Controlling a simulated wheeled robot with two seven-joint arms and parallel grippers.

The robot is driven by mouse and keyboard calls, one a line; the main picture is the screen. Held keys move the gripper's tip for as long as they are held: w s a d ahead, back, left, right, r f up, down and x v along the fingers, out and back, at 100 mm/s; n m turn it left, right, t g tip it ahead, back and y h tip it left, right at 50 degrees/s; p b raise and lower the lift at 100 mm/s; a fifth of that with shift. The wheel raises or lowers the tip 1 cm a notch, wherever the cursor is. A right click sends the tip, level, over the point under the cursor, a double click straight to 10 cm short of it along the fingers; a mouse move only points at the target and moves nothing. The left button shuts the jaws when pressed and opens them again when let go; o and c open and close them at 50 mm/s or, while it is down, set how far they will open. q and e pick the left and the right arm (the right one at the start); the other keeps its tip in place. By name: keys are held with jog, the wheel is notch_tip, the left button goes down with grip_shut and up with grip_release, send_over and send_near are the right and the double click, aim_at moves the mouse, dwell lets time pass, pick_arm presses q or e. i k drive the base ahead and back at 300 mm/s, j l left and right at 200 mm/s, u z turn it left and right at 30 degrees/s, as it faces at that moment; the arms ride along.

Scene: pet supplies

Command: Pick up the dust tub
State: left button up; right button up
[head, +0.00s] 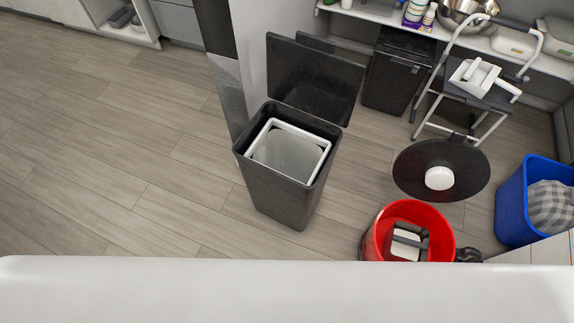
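Neither of my grippers is in this view. I cannot tell for certain which thing is the dust tub. A black bin (272,187) stands on the floor near the middle with its lid (315,82) raised. A square tub with a white rim (318,148) and grey inside sits within the bin's opening. A red round tub (372,243) stands at the lower right with a white and dark object (407,243) inside. Its lower part is hidden behind a white edge.
A blue bin (511,205) holding checked cloth stands at the right. A black disc (413,172) with a white piece, a step stool (484,99) with white items and a second dark bin (396,78) stand behind. The floor at left is clear.

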aim_at(404, 242)
jog(key=z, duration=1.75)
